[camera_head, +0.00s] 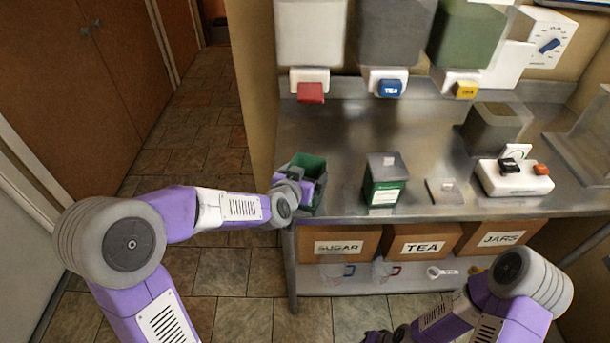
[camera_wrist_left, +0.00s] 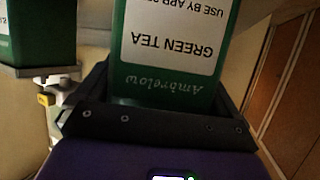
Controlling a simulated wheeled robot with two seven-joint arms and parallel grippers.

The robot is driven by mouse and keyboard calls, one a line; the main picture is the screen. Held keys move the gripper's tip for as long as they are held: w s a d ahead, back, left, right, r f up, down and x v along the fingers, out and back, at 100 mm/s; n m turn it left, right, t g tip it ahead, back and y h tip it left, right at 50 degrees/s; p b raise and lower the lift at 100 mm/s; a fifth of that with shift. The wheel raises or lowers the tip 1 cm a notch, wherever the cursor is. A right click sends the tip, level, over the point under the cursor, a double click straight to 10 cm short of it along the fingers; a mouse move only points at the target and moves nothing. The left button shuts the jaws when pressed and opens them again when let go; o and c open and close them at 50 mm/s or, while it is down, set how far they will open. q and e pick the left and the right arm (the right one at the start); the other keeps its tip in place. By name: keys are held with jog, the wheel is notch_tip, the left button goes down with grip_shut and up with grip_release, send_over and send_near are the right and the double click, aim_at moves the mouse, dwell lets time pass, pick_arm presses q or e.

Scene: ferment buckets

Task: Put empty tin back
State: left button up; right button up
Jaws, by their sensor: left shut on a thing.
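An open green tin (camera_head: 308,163) is at the left end of the steel counter. Its top shows a dark green inside, with no contents that I can make out. My left gripper (camera_head: 303,188) is shut on this tin. In the left wrist view the tin (camera_wrist_left: 172,85) sits between the jaws, with an upside-down "GREEN TEA" label. I cannot tell whether its base touches the counter. A grey lid (camera_head: 443,191) with a small knob lies on the counter. My right gripper (camera_head: 378,337) is at the bottom edge, partly cut off, and its jaws are unclear.
A second green tin (camera_head: 384,183) with its lid on stands right of the held one. A white scale (camera_head: 513,178) is further right. Dispensers with red (camera_head: 311,92), blue (camera_head: 390,88) and yellow (camera_head: 465,90) taps hang above. Boxes marked sugar (camera_head: 338,232), tea (camera_head: 420,228) and jars (camera_head: 500,228) are below.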

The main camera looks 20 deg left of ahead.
pick_arm(q)
jog(key=shift+f, duration=0.2)
jog(key=o, duration=0.8)
jog(key=shift+o, duration=0.2)
jog(key=shift+r, duration=0.1)
jog(key=shift+r, duration=0.1)
jog(key=shift+s+r, duration=0.2)
jog(key=p+v, duration=0.2)
jog(key=v, duration=0.9)
jog(key=shift+s, duration=0.3)
